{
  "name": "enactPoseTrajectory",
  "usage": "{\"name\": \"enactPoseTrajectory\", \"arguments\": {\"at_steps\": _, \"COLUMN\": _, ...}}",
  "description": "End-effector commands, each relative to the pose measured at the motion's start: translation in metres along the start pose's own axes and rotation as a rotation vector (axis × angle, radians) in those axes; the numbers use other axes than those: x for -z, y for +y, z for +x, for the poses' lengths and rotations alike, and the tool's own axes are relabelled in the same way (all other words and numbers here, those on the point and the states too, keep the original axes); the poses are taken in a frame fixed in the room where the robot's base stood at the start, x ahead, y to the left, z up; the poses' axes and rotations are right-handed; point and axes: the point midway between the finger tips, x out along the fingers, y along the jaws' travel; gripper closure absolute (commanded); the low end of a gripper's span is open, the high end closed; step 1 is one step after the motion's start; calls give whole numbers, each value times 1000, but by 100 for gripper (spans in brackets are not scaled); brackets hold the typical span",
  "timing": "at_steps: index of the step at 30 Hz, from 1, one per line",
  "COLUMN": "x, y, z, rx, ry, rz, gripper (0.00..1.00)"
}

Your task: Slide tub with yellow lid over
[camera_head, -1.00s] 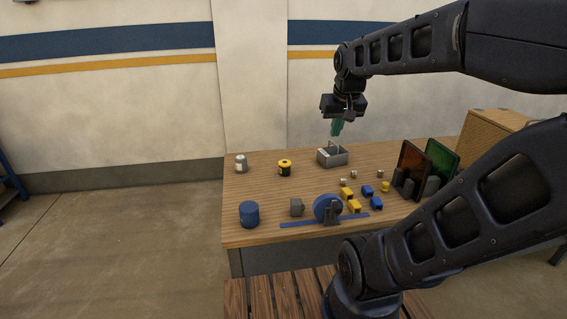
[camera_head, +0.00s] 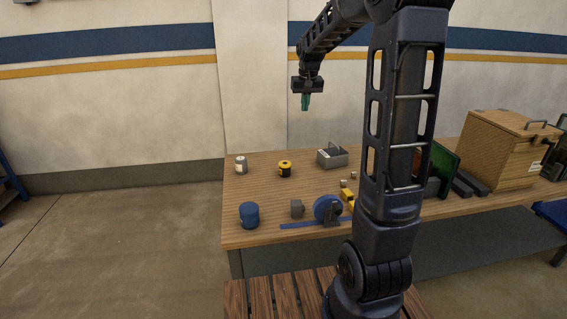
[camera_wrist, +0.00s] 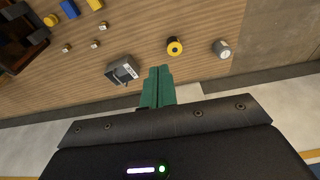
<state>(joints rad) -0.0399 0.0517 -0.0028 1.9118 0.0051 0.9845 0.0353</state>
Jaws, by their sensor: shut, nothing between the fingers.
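The tub with the yellow lid (camera_head: 285,169) is a small dark cylinder standing upright near the back left of the wooden table (camera_head: 262,205). It also shows in the wrist view (camera_wrist: 174,46), right of centre and beyond the fingertips. My gripper (camera_head: 305,103) has green fingers pointing down, and it is high above the table's back edge, apart from the tub. In the wrist view my gripper (camera_wrist: 159,72) has its two fingers together, with nothing between them.
A grey-white can (camera_head: 241,164) stands left of the tub and a grey metal box (camera_head: 332,157) right of it. A blue tub (camera_head: 249,214), a grey block (camera_head: 297,208) and a blue wheel (camera_head: 326,207) are nearer the front. A wooden box (camera_head: 497,148) stands far right.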

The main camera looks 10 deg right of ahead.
Motion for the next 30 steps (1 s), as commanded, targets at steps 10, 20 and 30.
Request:
{"name": "enactPoseTrajectory", "arguments": {"at_steps": 10, "x": 86, "y": -10, "z": 76, "rx": -1, "ry": -60, "rz": 0, "gripper": 100}}
{"name": "enactPoseTrajectory", "arguments": {"at_steps": 20, "x": 151, "y": -21, "z": 165, "rx": -4, "ry": -114, "rz": 0, "gripper": 100}}
{"name": "enactPoseTrajectory", "arguments": {"at_steps": 30, "x": 200, "y": -33, "z": 271, "rx": -9, "ry": -168, "rz": 0, "gripper": 100}}
